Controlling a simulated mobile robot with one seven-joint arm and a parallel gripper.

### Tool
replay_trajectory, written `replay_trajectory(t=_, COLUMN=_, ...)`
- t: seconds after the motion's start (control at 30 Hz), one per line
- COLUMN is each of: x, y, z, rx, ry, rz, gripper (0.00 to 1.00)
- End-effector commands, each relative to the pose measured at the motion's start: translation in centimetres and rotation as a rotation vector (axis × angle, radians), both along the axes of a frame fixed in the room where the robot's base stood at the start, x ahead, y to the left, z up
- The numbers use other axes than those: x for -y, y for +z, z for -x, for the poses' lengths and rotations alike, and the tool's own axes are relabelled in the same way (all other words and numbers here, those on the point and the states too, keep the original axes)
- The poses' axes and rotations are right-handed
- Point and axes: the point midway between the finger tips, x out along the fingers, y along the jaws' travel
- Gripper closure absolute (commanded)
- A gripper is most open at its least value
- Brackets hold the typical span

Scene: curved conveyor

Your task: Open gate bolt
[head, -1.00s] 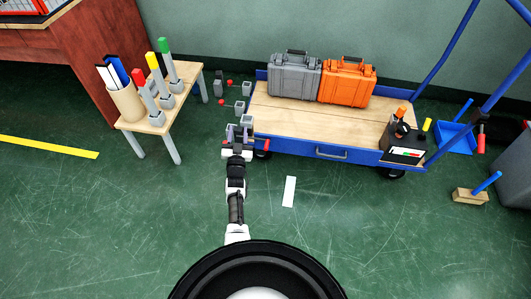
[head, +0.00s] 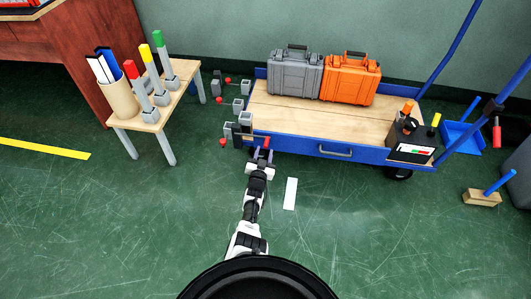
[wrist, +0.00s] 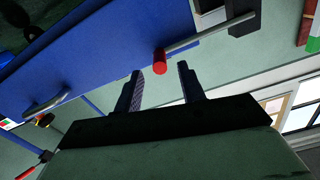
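The gate bolt is a thin grey rod (wrist: 207,36) with a red end (wrist: 160,62), running into a dark bracket (wrist: 240,18) in the wrist view. In the head view its red end (head: 266,142) shows by the front left corner of the blue cart. My gripper (head: 263,155) is just in front of it. In the wrist view my gripper (wrist: 160,78) is open, its two fingers apart, with the red end between and slightly beyond the fingertips. I see no finger touching it. Grey brackets (head: 231,129) stand at the cart's left end.
The blue cart (head: 300,143) carries a grey case (head: 295,75), an orange case (head: 349,80) and a dark box (head: 410,142). A small wooden table (head: 185,98) with coloured upright posts stands left. The floor in front is clear apart from a white strip (head: 290,193).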

Motion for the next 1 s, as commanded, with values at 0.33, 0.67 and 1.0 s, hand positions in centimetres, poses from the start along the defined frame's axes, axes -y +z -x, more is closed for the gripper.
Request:
replay_trajectory(t=0.33, x=0.9, y=-0.1, z=-3.3, rx=0.000, ry=-0.001, rz=0.000, gripper=0.60)
replay_trajectory(t=0.67, x=0.9, y=0.1, z=-3.5, rx=0.000, ry=0.000, rz=0.001, gripper=0.60)
replay_trajectory(t=1.0, x=0.9, y=0.1, z=-3.4, rx=0.000, ry=0.001, rz=0.001, gripper=1.00)
